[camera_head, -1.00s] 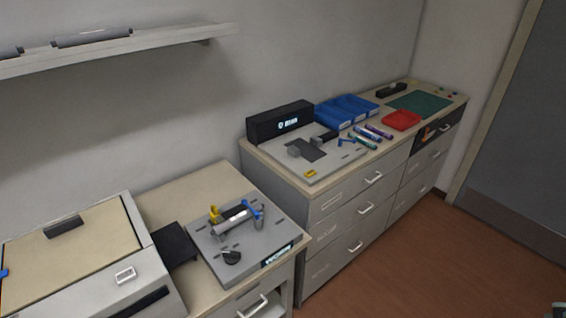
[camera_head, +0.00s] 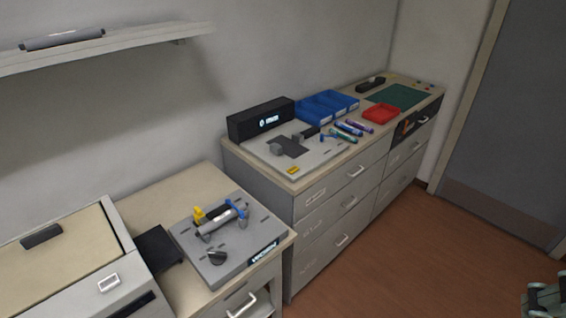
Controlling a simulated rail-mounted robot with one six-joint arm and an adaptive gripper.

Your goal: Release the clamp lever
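A grey fixture plate (camera_head: 243,262) lies on the lower counter at the centre left. A grey cylindrical cartridge (camera_head: 219,223) lies across the fixture. A yellow part (camera_head: 198,213) stands at its left end and a blue clamp-like part (camera_head: 236,208) at its right end. A black knob (camera_head: 217,257) sits at the plate's front. Which part is the clamp lever, and its exact position, is too small to tell. A grey-green piece at the bottom right corner appears to be part of my arm. My gripper's fingers do not show.
A printer-like machine (camera_head: 85,285) stands left of the fixture, with a dark tray (camera_head: 155,250) between them. The higher counter holds a second plate (camera_head: 277,165), markers (camera_head: 347,129), blue bins (camera_head: 326,106) and a red tray (camera_head: 381,114). A shelf (camera_head: 120,45) juts above.

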